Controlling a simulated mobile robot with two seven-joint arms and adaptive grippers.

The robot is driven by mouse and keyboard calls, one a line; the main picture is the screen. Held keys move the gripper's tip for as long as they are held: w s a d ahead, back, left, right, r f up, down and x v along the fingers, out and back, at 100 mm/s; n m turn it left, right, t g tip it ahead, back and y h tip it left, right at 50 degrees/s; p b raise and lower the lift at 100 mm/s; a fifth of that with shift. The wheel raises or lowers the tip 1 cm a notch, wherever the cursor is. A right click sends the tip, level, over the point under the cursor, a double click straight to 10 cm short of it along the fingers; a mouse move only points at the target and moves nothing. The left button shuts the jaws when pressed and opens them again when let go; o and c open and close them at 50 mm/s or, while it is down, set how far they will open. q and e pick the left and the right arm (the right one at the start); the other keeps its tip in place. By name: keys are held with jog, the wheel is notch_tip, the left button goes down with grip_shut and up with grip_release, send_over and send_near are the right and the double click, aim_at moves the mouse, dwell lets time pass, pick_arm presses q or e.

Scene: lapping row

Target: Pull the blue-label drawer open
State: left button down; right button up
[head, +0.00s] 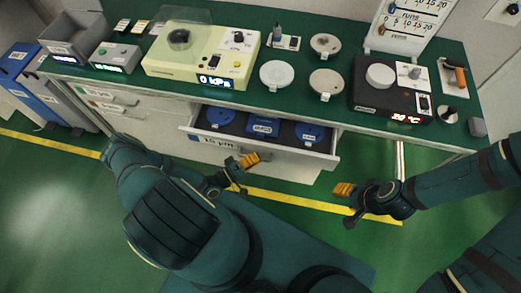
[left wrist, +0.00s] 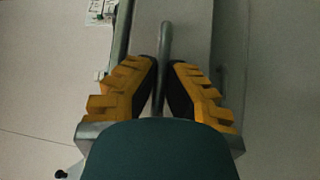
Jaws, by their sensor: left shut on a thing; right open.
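The blue-label drawer (head: 290,156) stands pulled out from under the green-topped bench, in the head view. Blue round items and a blue box (head: 263,125) lie inside it. Its front carries a label (head: 217,142) reading about 15 µm, with a blue patch at its left. My left gripper (head: 245,163) is at the drawer front. In the left wrist view its yellow-backed fingers (left wrist: 163,90) are shut on the grey bar handle (left wrist: 165,45), one on each side. My right gripper (head: 345,190) is open and empty, to the right of the drawer and apart from it.
The bench top (head: 315,111) holds a cream pressure unit (head: 180,68), several discs, and a black hot plate (head: 382,98). Other drawers (head: 108,97) on the left look closed. A blue bin (head: 42,105) stands far left. Green floor is open in front.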

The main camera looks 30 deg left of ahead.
pick_arm(q)
jog(key=s+d+p, duration=0.2)
jog(key=s, duration=0.5)
jog(key=shift+s+d, duration=0.3)
jog(key=shift+s, duration=0.1)
jog(key=c, duration=1)
grip_release()
jog(key=shift+a, duration=0.1)
jog(key=v, duration=1.2)
jog(key=shift+r, duration=0.1)
